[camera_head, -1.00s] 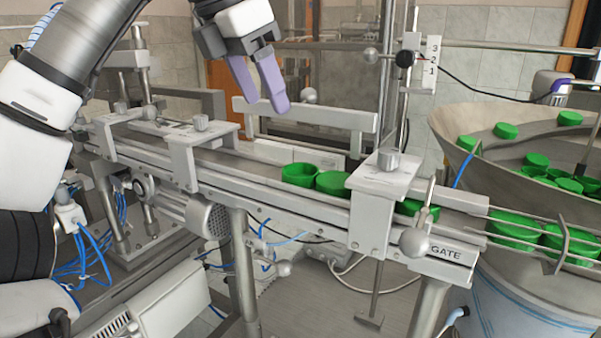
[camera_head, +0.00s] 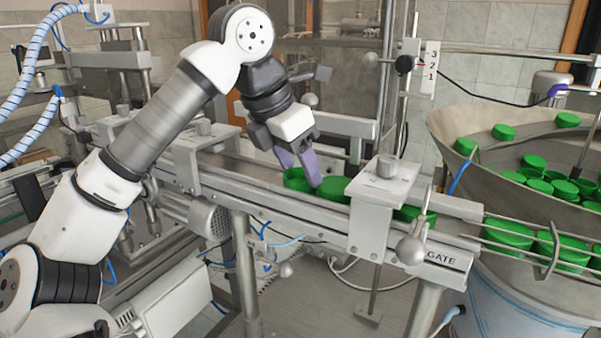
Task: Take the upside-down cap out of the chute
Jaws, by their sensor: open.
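The upside-down cap (camera_head: 296,185) is green, with its hollow side up, and sits in the chute (camera_head: 235,171) left of the middle of the picture. A second green cap (camera_head: 334,189) with a flat closed top stands right beside it on the right. My gripper (camera_head: 300,172) is open, its purple fingers pointing down at the upside-down cap. One finger is at the cap's far left side and the other at its right, by the second cap. The fingers hide part of the cap; I cannot tell whether they touch it.
Another bracket (camera_head: 203,147) crosses on the left. A large bowl (camera_head: 455,130) of green caps stands right.

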